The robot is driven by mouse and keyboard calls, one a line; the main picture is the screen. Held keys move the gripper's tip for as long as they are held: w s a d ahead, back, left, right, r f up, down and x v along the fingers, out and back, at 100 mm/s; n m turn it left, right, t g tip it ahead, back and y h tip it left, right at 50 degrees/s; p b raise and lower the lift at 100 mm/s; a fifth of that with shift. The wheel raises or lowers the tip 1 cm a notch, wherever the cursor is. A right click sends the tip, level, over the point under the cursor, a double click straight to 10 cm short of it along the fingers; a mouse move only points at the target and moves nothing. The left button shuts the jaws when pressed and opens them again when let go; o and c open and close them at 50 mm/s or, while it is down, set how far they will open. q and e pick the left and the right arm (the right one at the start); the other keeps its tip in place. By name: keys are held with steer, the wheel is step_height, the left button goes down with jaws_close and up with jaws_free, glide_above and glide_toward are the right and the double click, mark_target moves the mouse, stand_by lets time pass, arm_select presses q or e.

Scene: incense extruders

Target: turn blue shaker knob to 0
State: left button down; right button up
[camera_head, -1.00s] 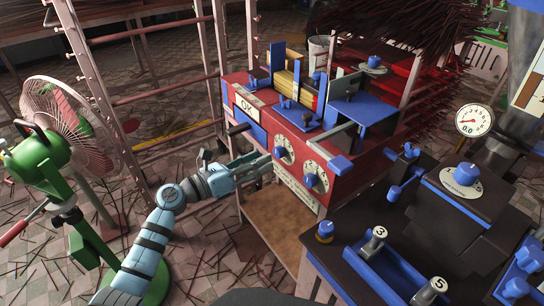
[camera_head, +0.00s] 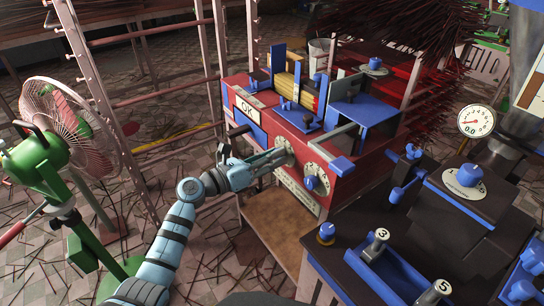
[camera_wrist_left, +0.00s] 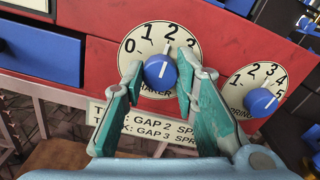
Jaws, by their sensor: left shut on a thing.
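The blue shaker knob (camera_wrist_left: 161,72) sits on a round white dial (camera_wrist_left: 148,42) on the red machine front (camera_head: 262,119). Its white line points nearly straight up, toward the upper numbers; the 0 is at lower left. My left gripper (camera_wrist_left: 157,82) has its teal fingers on either side of the knob, shut on it. In the head view, my left gripper (camera_head: 279,158) reaches the dial (camera_head: 284,143) from the left and hides most of the knob. My right gripper is not in view.
A second blue knob, on the spring dial, (camera_wrist_left: 262,102) is just right, also in the head view (camera_head: 310,183). A white label (camera_wrist_left: 157,128) lies below the dials. A dark bench (camera_head: 430,225) with blue parts stands at right.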

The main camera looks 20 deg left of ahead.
arm_select(q)
steer(key=shift+f+n+p, duration=0.2)
steer(key=shift+n+p, duration=4.65)
steer(key=shift+n, duration=2.05)
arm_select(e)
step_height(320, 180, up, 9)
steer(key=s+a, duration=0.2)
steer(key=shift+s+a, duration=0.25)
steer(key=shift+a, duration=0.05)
arm_select(q)
steer(key=shift+a+n, duration=0.1)
steer(key=shift+n, duration=0.2)
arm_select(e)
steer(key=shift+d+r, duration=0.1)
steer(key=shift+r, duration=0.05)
arm_select(q)
steer(key=c, duration=1.3)
jaws_free()
